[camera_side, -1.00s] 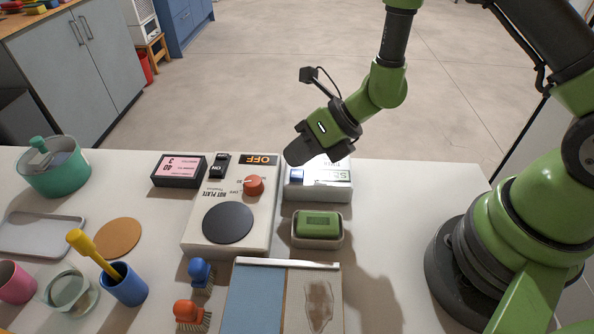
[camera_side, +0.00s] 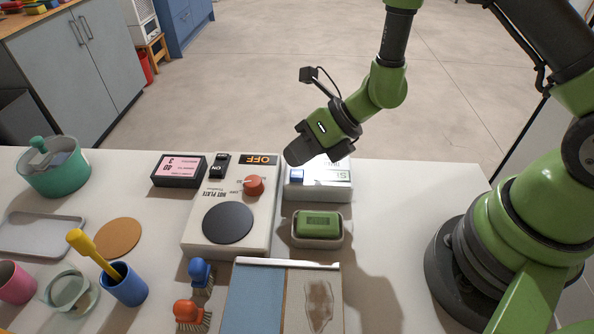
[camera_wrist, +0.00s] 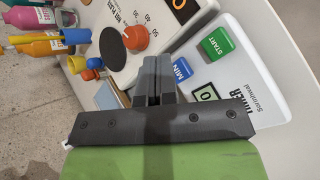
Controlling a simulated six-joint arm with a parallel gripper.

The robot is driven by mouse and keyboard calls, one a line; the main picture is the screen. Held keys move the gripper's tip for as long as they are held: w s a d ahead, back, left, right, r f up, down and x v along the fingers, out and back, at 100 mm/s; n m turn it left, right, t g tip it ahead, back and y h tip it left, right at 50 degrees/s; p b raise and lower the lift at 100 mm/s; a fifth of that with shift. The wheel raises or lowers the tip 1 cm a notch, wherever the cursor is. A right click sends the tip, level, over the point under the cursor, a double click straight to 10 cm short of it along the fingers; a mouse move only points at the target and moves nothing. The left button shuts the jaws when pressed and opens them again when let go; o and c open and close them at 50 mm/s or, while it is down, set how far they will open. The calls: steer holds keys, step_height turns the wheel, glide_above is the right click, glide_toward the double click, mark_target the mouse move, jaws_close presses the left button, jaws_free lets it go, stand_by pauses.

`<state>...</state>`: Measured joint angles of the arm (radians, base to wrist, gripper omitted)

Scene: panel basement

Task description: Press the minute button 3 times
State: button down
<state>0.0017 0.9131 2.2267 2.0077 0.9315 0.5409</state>
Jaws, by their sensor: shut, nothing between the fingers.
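The white timer (camera_side: 330,192) stands at the back of the table, right of the hot plate. Its blue MIN button (camera_wrist: 182,69) shows in the wrist view beside my finger, partly covered at its edge; it also shows blue in the side view (camera_side: 297,176). The green START button (camera_wrist: 217,43) is next to it. The timer's display (camera_wrist: 206,93) shows a 0, with the rest hidden by my gripper. My gripper (camera_wrist: 153,66) is shut and empty. In the side view my gripper (camera_side: 291,157) is over the timer's back left part; I cannot tell whether it touches.
The hot plate (camera_side: 258,225) with a red knob (camera_side: 254,186) is directly left. A green soap bar (camera_side: 318,224) in a dish sits in front of the timer. A pink-screened box (camera_side: 179,170) stands farther left. The table right of the soap is clear.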

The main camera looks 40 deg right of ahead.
mark_target(299, 171)
steer(key=shift+f, duration=0.15)
steer(key=shift+f, duration=0.25)
steer(key=shift+f, duration=0.45)
stand_by(0.9)
steer(key=shift+r, duration=0.9)
steer(key=shift+r, duration=0.1)
steer(key=shift+r, duration=2.4)
stand_by(0.7)
